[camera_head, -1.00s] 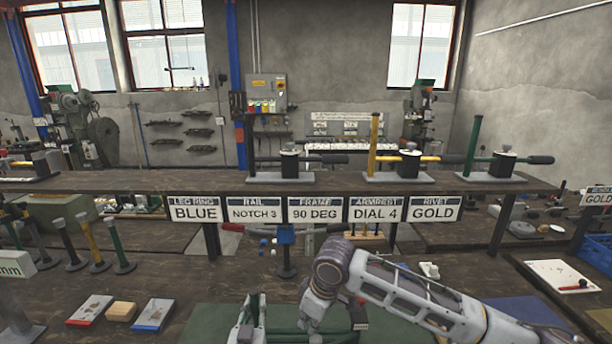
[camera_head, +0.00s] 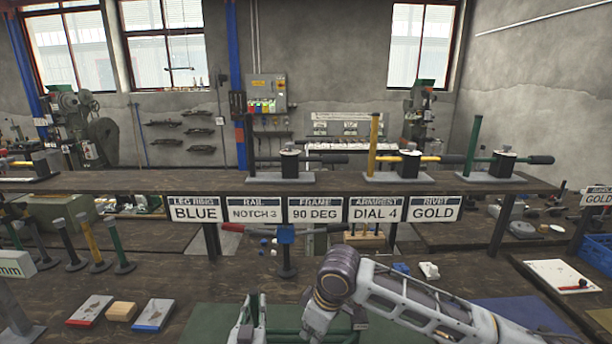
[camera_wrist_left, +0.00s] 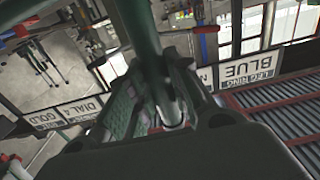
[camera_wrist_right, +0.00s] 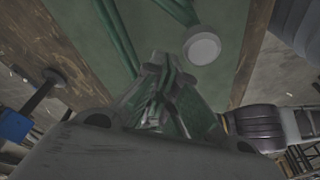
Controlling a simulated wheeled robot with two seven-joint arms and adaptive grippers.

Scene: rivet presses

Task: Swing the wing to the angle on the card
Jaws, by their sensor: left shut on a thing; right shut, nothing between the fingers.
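The card marked FRAME 90 DEG (camera_head: 315,209) hangs from the front of the shelf, in the middle of a row of cards. Green tubes of a frame lie at the bottom edge of the head view, mostly cut off; they also show over the green mat in the right wrist view (camera_wrist_right: 118,35). My left gripper (camera_head: 252,318) is at the bottom of the head view. In the left wrist view its fingers are shut on a green tube (camera_wrist_left: 143,30). My right gripper (camera_wrist_right: 160,80) is shut and empty near the green tubes. The wing's angle cannot be read.
Other cards flank it: BLUE (camera_head: 193,209), NOTCH 3, DIAL 4 and GOLD. The shelf (camera_head: 230,186) carries several presses. A white round piece (camera_wrist_right: 202,46) is beside the tubes. A blue mat (camera_head: 515,312) lies right.

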